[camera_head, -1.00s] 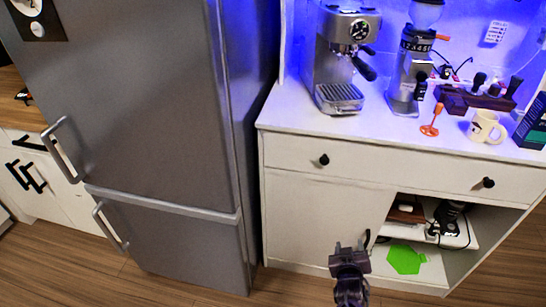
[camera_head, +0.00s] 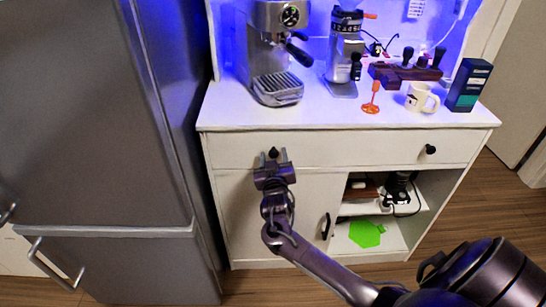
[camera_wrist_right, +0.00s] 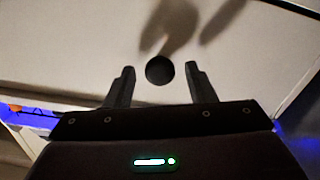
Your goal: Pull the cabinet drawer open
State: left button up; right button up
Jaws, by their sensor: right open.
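The white cabinet drawer (camera_head: 350,149) is a wide front under the countertop and looks shut. It has two round black knobs. My right gripper (camera_head: 273,158) is at the left knob (camera_head: 274,153), its fingers on either side of it. In the right wrist view the left knob (camera_wrist_right: 159,70) sits between and just beyond the two open fingertips of my right gripper (camera_wrist_right: 159,75), with gaps on both sides. The right knob (camera_head: 430,149) is free. My left gripper is not in view.
A grey fridge (camera_head: 100,130) stands to the left. On the countertop (camera_head: 330,115) are an espresso machine (camera_head: 270,50), a grinder (camera_head: 343,60), a mug (camera_head: 421,98) and a dark box (camera_head: 468,85). Below the drawer are a cabinet door (camera_head: 300,215) and open shelves.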

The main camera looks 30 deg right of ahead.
jog(key=shift+w, duration=0.1)
grip_shut()
dwell(0.3)
